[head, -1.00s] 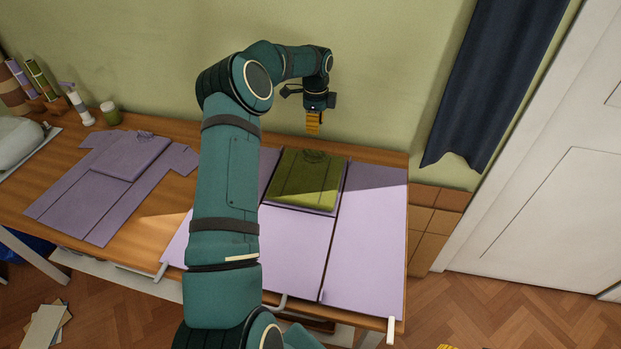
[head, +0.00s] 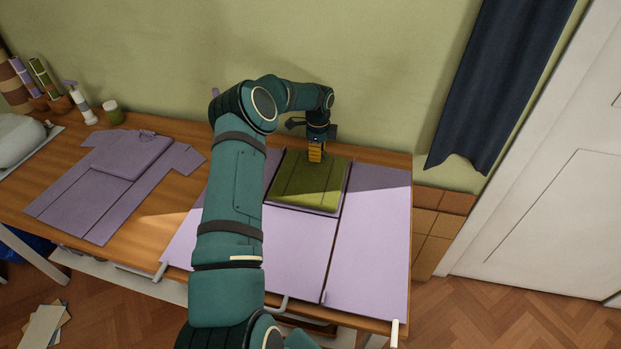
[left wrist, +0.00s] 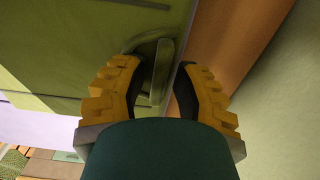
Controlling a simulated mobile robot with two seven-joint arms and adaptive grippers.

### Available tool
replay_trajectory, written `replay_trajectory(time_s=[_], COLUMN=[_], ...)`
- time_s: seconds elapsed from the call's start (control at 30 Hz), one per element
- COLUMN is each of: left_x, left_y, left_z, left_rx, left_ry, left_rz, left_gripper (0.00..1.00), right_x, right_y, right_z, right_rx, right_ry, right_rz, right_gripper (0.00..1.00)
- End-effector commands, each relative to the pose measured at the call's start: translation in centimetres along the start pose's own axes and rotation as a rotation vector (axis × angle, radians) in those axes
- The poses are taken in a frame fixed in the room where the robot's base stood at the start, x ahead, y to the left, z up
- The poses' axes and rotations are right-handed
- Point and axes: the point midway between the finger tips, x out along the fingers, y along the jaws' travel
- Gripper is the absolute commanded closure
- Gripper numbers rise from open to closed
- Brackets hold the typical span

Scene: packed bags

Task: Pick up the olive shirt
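The olive shirt (head: 305,186) lies folded flat on the upper middle of a lavender panelled board (head: 372,245) on the table. My left gripper (head: 315,158) points down over the shirt's back edge, at its collar end. In the left wrist view the shirt (left wrist: 70,45) fills the left side. There my left gripper (left wrist: 158,68) is open, with its two yellow fingers apart and the collar and a raised olive fold between them. I cannot tell whether the fingers touch the cloth. My right gripper is not in view.
A purple shirt (head: 125,165) with folded cloth on it lies at the left of the wooden table (head: 185,215). A spray bottle (head: 82,108), a green jar (head: 113,112) and rolls stand at the back left. The wall is close behind my left gripper.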

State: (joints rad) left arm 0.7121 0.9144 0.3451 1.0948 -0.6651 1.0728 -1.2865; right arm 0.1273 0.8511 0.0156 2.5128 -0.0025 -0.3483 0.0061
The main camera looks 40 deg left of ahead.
Motion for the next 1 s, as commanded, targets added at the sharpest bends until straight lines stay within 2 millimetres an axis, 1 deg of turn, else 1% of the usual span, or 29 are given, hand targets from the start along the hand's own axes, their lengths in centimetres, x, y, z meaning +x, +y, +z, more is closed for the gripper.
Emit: replay_trajectory(time_s=[0.13,0.17,0.2,0.23,0.77,0.87,0.97,1.0], left_x=[-0.1,-0.1,-0.1,-0.1,-0.2,-1.1,-2.8,-3.6], left_y=[0.0,0.0,0.0,0.0,0.0,0.0,-0.1,-0.1], left_z=[0.0,0.0,0.0,0.0,0.0,0.1,0.1,0.1], left_rx=[0.000,0.000,0.000,0.000,0.000,0.000,-0.001,-0.001], left_ry=[0.000,0.000,0.000,0.000,-0.001,-0.002,-0.001,-0.001], left_rz=[0.000,0.000,0.000,0.000,0.001,-0.001,-0.003,-0.003], left_gripper=[0.71,0.75,0.89,0.99,1.00,1.00,1.00,1.00], right_x=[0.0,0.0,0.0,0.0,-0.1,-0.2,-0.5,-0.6], right_y=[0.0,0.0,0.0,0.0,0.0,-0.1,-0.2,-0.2], right_z=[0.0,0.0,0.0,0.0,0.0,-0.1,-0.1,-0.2], right_rx=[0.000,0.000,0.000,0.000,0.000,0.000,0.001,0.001], right_ry=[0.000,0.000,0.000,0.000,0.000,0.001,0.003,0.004], right_rz=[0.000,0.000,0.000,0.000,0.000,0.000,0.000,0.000], right_gripper=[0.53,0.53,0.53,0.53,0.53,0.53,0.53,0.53])
